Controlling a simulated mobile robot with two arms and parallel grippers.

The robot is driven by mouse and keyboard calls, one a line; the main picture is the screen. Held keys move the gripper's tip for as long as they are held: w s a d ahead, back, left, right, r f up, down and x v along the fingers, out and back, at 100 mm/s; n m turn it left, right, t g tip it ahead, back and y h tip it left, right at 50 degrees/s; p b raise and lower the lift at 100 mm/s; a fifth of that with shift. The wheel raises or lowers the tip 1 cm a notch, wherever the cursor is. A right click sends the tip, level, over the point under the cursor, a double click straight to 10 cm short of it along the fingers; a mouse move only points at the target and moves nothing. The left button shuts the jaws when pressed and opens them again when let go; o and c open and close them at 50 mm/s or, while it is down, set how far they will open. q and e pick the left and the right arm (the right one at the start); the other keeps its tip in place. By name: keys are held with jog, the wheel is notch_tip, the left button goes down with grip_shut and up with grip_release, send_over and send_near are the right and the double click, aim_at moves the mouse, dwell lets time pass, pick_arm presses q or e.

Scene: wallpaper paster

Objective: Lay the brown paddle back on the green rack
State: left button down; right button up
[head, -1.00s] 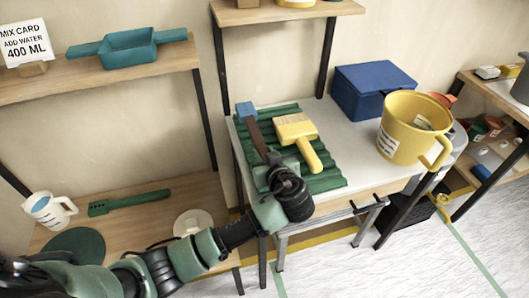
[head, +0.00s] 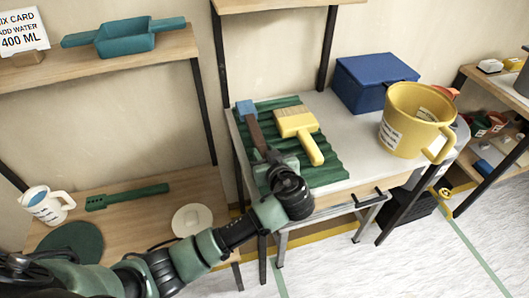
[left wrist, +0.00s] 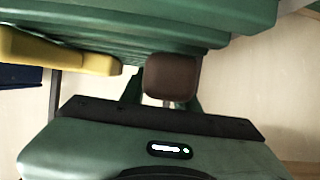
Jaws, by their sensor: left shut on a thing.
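The brown paddle (head: 255,132), with a blue end, lies along the left part of the ridged green rack (head: 325,168) on the grey table. Its brown grip end also shows in the left wrist view (left wrist: 172,77), close to the green rack (left wrist: 200,20). My left gripper (head: 277,158) is shut on the paddle near its front end. I cannot tell whether the paddle touches the rack's ridges. The gripper's fingertips are partly hidden. My right gripper is not in view.
A yellow brush (head: 297,124) lies on the rack just right of the paddle. A blue box (head: 373,85) and a yellow bucket (head: 405,115) stand farther right. A left shelf holds a white jug (head: 45,207) and a green slotted tool (head: 127,196).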

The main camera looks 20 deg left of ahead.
pick_arm(q)
jog(key=shift+a+f+b, duration=0.15)
jog(key=shift+f+b, duration=0.45)
jog(key=shift+f, duration=0.15)
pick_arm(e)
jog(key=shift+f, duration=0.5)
pick_arm(q)
jog(key=c, duration=1)
grip_release()
jog(key=shift+o, duration=0.2)
jog(key=shift+f, duration=0.1)
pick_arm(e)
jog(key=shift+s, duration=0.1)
pick_arm(q)
jog(key=shift+s+a+f, duration=0.1)
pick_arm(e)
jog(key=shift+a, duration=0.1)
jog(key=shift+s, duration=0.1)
